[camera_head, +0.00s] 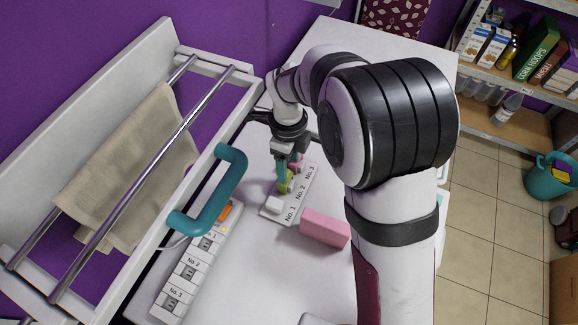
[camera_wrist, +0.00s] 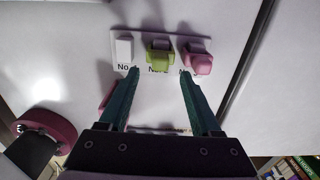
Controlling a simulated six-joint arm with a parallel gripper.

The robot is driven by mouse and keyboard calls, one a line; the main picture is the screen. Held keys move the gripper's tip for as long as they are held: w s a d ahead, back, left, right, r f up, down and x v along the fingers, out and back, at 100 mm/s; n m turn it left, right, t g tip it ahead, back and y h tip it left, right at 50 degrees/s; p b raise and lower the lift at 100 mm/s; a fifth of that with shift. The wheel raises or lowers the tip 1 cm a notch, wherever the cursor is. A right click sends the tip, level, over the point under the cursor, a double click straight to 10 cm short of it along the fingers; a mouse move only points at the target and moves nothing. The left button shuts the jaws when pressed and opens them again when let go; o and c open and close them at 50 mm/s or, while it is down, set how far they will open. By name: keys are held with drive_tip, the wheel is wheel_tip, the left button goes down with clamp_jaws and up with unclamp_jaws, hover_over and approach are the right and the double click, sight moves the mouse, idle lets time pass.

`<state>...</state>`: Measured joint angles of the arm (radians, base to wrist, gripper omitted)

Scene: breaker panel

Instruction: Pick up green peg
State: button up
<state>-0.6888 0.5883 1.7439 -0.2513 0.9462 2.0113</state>
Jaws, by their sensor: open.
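The green peg (camera_wrist: 160,52) stands in the middle spot of a light board (camera_head: 301,193), by the label No. 2. In the head view the green peg (camera_head: 288,186) is partly hidden by my gripper (camera_head: 284,169). In the wrist view my gripper (camera_wrist: 159,77) is open, with its two teal fingers apart on the near side of the green peg. The fingertips lie to the left and right of it in the picture, and nothing is held between them.
A white peg (camera_wrist: 123,48) and a pink peg (camera_wrist: 198,62) stand close on either side. A pink block (camera_head: 325,229) lies beside the board. A breaker strip (camera_head: 190,270), a teal handle (camera_head: 222,190) and a towel rack (camera_head: 135,165) are at left.

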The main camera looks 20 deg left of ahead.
sight(288, 180)
wheel_tip(288, 180, down, 8)
drive_tip(key=shift+r, duration=0.15)
drive_tip(key=c, duration=1)
drive_tip(key=shift+o, duration=0.2)
drive_tip(key=shift+r, duration=0.15)
